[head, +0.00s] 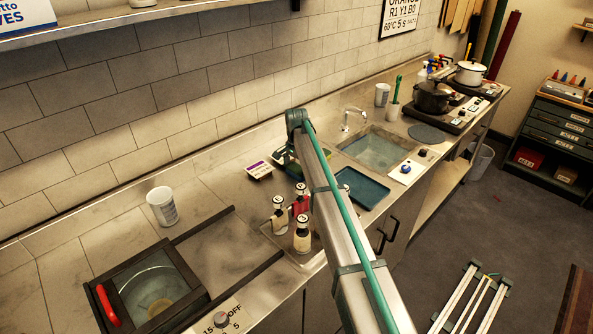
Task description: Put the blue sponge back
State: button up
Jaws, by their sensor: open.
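I cannot make out the blue sponge for certain in the head view. A flat blue tray or mat (362,188) lies on the steel counter in front of the sink (378,150). A green-blue item (294,170) shows in part to the left of my arm; the arm hides the rest, and I cannot tell what it is. My arm reaches up from the bottom right to a bend above the counter.
Several small labelled bottles (302,236) stand left of my arm. A purple-and-white packet (258,171) lies behind them. A white cup (162,206) and a dark-framed basin (150,290) are at the left. Pots (432,97) stand on a hob at the far right.

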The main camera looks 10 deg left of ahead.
aim_at(297, 168)
jog(key=shift+r, duration=0.1)
notch_tip(297, 168, up, 12)
jog(key=b, duration=0.3)
dwell(0.4)
